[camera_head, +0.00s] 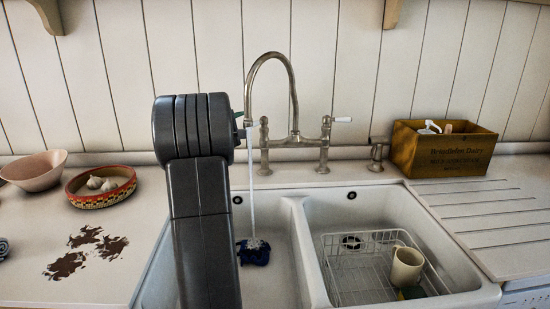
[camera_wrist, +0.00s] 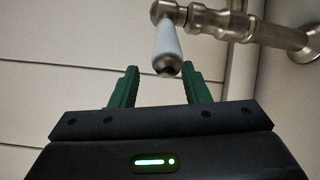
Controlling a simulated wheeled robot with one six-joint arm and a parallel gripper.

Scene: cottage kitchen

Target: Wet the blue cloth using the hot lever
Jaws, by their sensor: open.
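The blue cloth (camera_head: 254,254) lies bunched in the left sink basin. Water (camera_head: 251,195) runs from the curved tap spout (camera_head: 270,57) down onto it. A white-handled tap lever (camera_wrist: 167,42) points between the green fingers of my gripper (camera_wrist: 158,76), which is open, with gaps showing on both sides of the lever. In the head view my arm hides most of my gripper; a bit of green finger shows beside the tap's left valve (camera_head: 264,146). The right lever (camera_head: 343,119) has a white handle and points right. No hot marking is readable.
The right basin holds a wire rack (camera_head: 345,285) with a cream mug (camera_head: 406,267). A wooden box (camera_head: 440,153) stands on the right drainboard. A pink bowl (camera_head: 35,173), a patterned dish (camera_head: 100,190) and brown stains (camera_head: 88,250) are on the left counter.

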